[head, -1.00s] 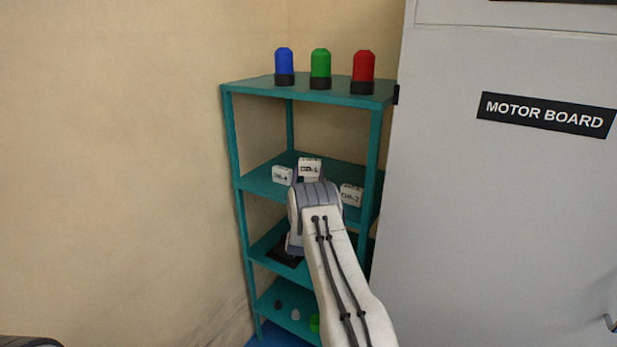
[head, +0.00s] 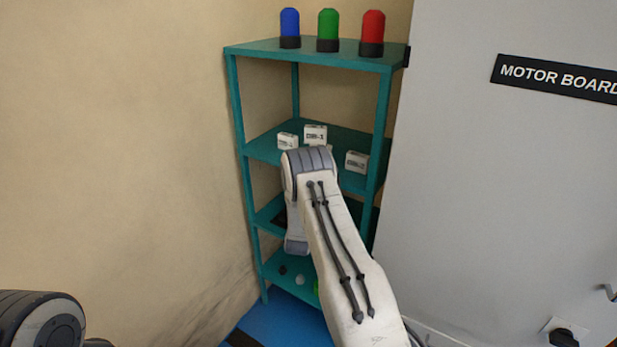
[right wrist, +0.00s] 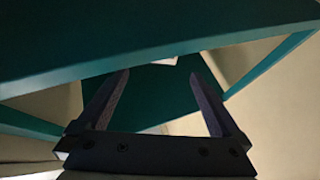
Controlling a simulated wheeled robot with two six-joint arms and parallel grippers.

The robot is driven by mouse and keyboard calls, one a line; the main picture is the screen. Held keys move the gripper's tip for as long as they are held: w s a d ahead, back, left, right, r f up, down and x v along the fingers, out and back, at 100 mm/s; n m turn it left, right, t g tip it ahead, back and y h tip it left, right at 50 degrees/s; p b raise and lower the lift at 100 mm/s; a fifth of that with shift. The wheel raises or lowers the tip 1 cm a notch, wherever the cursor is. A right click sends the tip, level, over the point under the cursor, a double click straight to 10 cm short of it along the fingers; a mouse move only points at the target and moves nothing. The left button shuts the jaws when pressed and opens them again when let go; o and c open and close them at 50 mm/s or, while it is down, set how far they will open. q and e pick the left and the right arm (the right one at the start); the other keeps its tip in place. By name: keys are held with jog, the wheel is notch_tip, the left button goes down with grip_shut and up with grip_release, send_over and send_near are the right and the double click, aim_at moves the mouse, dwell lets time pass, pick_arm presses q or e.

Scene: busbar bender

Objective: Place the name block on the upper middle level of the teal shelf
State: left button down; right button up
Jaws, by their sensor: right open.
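The teal shelf (head: 238,106) stands in the corner. Three white name blocks with dark print are on its upper middle level: a left one (head: 287,141), a middle one (head: 315,134) and a right one (head: 356,161). The middle block's lower part is partly hidden by my right arm. My right gripper is hidden behind that arm in the head view. In the right wrist view my right gripper (right wrist: 160,76) is open, with nothing between its fingers and a teal shelf board close above. A small white patch (right wrist: 165,61) shows beyond the fingertips; I cannot tell what it is.
Blue (head: 290,27), green (head: 328,29) and red (head: 372,31) lamps stand on the shelf's top. Small items (head: 299,280) lie on the bottom level. A grey cabinet (head: 480,180) is close on the right, a beige wall on the left.

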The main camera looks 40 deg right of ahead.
jog(key=w+a+r+n+y, duration=0.15)
jog(key=w+a+y, duration=0.3)
jog(key=a, duration=0.45)
jog(key=w+a+n+y, duration=0.3)
jog(key=a+y, duration=0.3)
jog(key=a, duration=0.3)
jog(key=s+a+n+g+y, duration=0.2)
jog(key=s+a+y, duration=0.1)
jog(key=a, duration=0.6)
jog(key=s+a+n+g+y, duration=0.2)
jog(key=s+a+g+y, duration=0.15)
jog(key=a, duration=0.55)
jog(key=s+a+n+g+y, duration=0.25)
jog(key=s+a, duration=0.25)
jog(key=s, duration=0.4)
jog(key=s+a+n+g+y, duration=0.1)
jog(key=s+a+g, duration=0.3)
jog(key=s, duration=0.5)
jog(key=s+d+n+g+h, duration=0.2)
jog(key=s+n+g, duration=0.2)
jog(key=s, duration=1.8)
jog(key=shift+d+g, duration=0.35)
jog(key=shift+g, duration=0.15)
jog(key=shift+h, duration=0.25)
